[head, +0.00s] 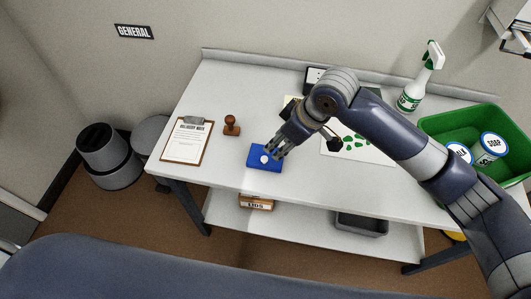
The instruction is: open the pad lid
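The blue pad (256,163) lies flat on the white table, left of its middle. A round white spot or knob (264,159) shows on its top, and the lid looks closed. My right gripper (274,155) comes down from the upper right, with its fingertips over the pad's right part, close to the white knob. Whether the fingers touch the knob cannot be told. The gripper hides the pad's upper right corner, and its finger gap is too small to judge. My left gripper is not in view.
A wooden stamp (231,125) and a clipboard (187,142) lie left of the pad. A sheet with green shapes (372,151) lies under my arm. A spray bottle (412,92) and green crate (450,122) stand at the right. The table in front of the pad is clear.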

